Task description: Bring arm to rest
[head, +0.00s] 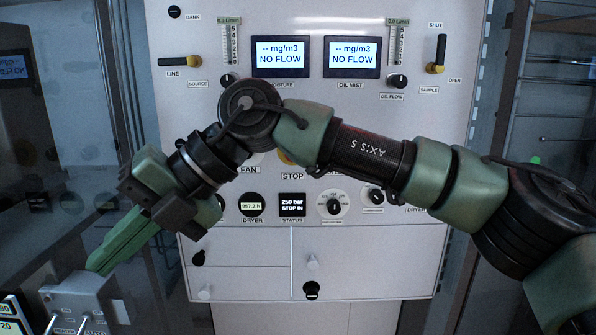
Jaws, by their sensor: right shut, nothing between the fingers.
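My right arm (370,155) comes in from the right and crosses in front of the white panel (240,280), bending at a joint over its middle. My right gripper (98,266) is at the lower left, its green fingers shut and empty, pointing down and left. Its tips appear just above a grey box with toggle switches (85,305); I cannot tell whether they touch it. My left gripper is not in view.
The panel has two "NO FLOW" displays (280,56) (352,56), a LINE lever (180,62) and a SHUT/OPEN lever (437,56). My arm hides part of its middle row. Dark glass stands at left, shelving (560,90) at right.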

